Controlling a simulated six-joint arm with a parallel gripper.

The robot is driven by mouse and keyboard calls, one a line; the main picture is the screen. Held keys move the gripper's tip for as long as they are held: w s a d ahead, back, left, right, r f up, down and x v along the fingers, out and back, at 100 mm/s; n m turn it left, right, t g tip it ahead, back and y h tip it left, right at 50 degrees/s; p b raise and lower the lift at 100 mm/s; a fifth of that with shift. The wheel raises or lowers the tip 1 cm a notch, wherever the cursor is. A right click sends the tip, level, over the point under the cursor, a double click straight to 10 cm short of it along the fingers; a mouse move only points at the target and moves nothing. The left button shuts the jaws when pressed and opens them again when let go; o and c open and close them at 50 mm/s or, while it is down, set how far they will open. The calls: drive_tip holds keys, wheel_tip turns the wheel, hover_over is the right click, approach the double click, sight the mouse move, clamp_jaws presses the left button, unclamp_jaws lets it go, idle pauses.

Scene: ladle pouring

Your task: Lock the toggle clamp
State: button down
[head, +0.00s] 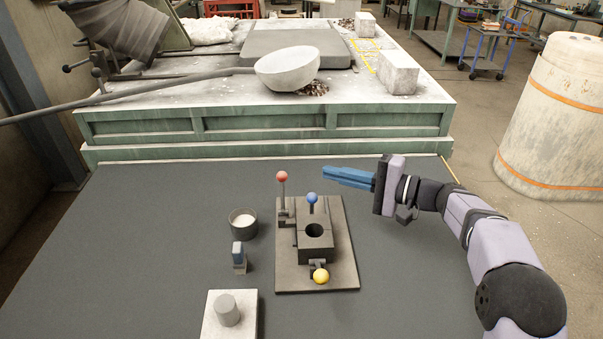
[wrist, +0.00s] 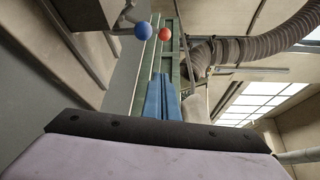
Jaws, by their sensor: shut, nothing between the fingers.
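The clamp fixture is a dark base plate (head: 342,265) on the dark table, carrying a block with a round hole (head: 314,231). A lever with a red ball (head: 282,177) stands upright at its back left. A blue ball (head: 312,198) tops a short post at the back of the block, and a yellow ball (head: 320,276) sits low at the front. I cannot tell which one is the toggle clamp's handle. My gripper (head: 326,176) is shut and empty, its blue fingers pointing left above and behind the fixture. In the wrist view the blue ball (wrist: 142,29) and red ball (wrist: 165,34) lie beyond the fingertips.
A white block with a grey cylinder (head: 227,310) is at the front. A ladle (head: 287,68) lies on the green-sided bench behind. The table's right side is clear.

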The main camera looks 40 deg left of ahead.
sight(283, 193)
drive_tip(key=s+a+p, duration=0.6)
drive_tip(key=a, duration=0.1)
drive_tip(key=shift+a, duration=0.2)
idle(0.8)
drive_tip(key=shift+f, duration=0.15)
